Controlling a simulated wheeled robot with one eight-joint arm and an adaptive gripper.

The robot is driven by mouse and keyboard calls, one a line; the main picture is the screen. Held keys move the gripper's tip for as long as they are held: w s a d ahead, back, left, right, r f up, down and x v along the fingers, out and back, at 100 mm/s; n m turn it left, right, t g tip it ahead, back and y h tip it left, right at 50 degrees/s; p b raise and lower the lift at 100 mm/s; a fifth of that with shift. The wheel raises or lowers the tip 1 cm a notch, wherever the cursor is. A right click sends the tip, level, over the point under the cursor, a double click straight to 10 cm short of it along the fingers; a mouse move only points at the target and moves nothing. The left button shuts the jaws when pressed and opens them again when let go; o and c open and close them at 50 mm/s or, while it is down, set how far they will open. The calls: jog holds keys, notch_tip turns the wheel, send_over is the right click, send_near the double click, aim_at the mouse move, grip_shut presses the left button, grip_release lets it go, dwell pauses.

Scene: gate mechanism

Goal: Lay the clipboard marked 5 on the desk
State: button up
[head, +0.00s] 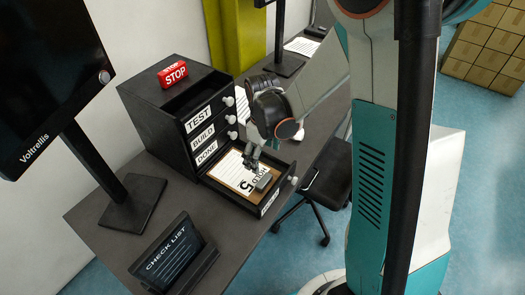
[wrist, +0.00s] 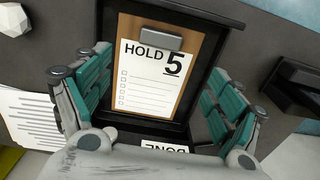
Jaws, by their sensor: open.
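My gripper (head: 253,160) is above the drawer, close to the clipboard. In the wrist view my gripper (wrist: 155,85) has its teal fingers spread wide on either side of the drawer, with nothing between them held. The grey desk (head: 222,232) carries the drawer unit.
The black drawer unit (head: 165,118) has TEST and BUILD drawers above, and a red STOP block (head: 172,73) on top. A CHECK LIST tablet (head: 172,255) and a monitor stand (head: 132,203) stand left. Bare desk lies in front of the open drawer. A black chair (head: 328,172) is beside the desk.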

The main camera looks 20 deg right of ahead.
aim_at(262, 179)
notch_tip(262, 179, down, 13)
jog(key=b, duration=0.4)
jog(key=shift+b, duration=0.4)
jog(key=c, duration=1.2)
jog(key=o, duration=0.3)
jog(key=shift+c, duration=1.2)
jog(key=shift+s+d+r, duration=0.3)
jog(key=shift+s+d, duration=0.1)
jog(key=shift+s, duration=0.1)
jog(key=shift+r, duration=0.1)
